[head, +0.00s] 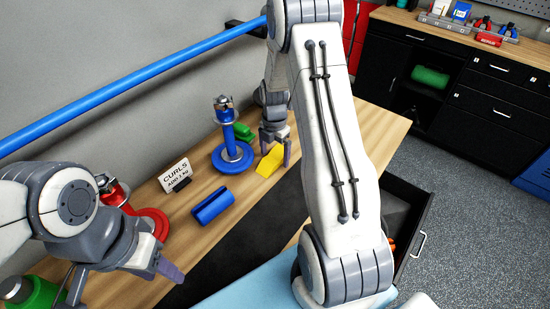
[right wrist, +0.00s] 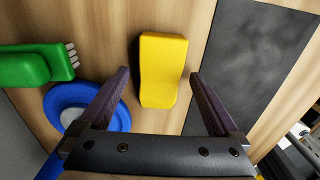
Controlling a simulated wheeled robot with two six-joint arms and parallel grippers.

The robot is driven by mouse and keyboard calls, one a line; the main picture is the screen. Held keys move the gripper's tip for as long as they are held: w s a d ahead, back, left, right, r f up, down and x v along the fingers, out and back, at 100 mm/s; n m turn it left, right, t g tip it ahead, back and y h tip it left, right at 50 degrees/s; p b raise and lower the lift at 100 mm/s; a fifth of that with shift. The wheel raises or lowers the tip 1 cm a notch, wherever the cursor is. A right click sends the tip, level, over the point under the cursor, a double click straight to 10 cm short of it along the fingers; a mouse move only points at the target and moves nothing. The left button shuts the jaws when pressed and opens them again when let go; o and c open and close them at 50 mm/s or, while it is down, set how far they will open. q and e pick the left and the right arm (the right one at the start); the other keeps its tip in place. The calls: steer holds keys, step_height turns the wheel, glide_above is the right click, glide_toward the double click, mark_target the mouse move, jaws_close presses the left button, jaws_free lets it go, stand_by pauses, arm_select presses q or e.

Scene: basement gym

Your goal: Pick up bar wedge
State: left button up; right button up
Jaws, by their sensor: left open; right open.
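A yellow wedge-like block (head: 269,164), which I take for the bar wedge, lies on the wooden bench top. In the right wrist view the yellow block (right wrist: 163,70) lies between and ahead of my right gripper's two fingers (right wrist: 159,78), with gaps on both sides. My right gripper (head: 276,148) is open and empty, pointing down at the block in the head view. I cannot tell its exact height over the block. My left gripper (head: 168,268) is open at the lower left, away from the block.
A blue block (head: 213,206), a "CURLS" sign (head: 175,176) and a red disc (head: 153,222) are further left. A dark mat (head: 245,238) runs along the bench. An open drawer (head: 405,215) is at right.

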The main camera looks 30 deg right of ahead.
steer(key=c, duration=1.5)
jaws_close()
steer(key=shift+w+r, duration=0.1)
steer(key=shift+r, duration=0.05)
